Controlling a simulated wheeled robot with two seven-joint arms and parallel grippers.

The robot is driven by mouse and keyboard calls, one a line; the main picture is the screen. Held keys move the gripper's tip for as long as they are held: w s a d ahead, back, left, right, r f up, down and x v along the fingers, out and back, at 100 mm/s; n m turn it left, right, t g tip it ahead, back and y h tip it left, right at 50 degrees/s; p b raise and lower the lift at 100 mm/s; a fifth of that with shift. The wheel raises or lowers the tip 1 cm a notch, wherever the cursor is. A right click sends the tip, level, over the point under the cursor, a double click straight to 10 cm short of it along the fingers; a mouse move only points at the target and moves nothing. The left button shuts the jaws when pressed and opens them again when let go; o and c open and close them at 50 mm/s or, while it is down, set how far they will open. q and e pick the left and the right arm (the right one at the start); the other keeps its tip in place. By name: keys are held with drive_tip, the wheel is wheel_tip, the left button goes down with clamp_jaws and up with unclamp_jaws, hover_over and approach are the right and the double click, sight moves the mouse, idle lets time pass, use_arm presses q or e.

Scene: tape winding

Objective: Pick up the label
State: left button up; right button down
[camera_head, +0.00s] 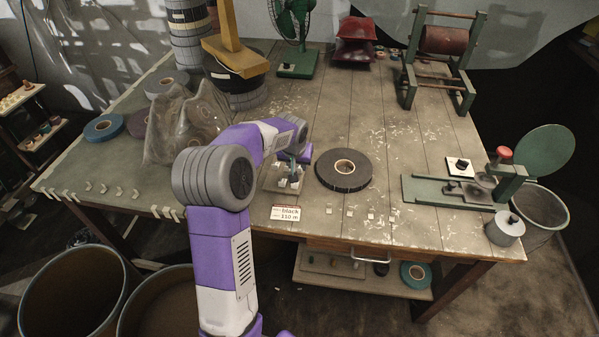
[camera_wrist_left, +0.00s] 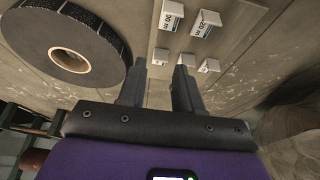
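In the left wrist view two labels (camera_wrist_left: 172,14) (camera_wrist_left: 203,23) show printed metre figures; smaller ones (camera_wrist_left: 160,56) (camera_wrist_left: 209,65) sit nearer the fingers. My left gripper (camera_wrist_left: 162,82) is open and empty, its fingertips pointing at the labels; one label shows between the tips. In the head view the left gripper (camera_head: 292,168) is over the board, partly hidden by its wrist. A card reading "black 110 m" (camera_head: 286,213) is at the table's front edge. My right gripper is not in view.
The black tape roll (camera_head: 343,169) lies right of the board and also shows in the left wrist view (camera_wrist_left: 75,48). A green device (camera_head: 450,190) is at the right. Small pale pieces lie along the front edge.

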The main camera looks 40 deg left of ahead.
sight(299, 169)
use_arm(q)
drive_tip(key=b+x, duration=0.1)
drive_tip(key=x, duration=0.3)
drive_tip(key=shift+w+a+f+b, duration=0.25)
drive_tip(key=shift+f+b, duration=0.05)
drive_tip(key=shift+b, duration=0.05)
drive_tip(key=shift+r, duration=0.15)
clamp_jaws()
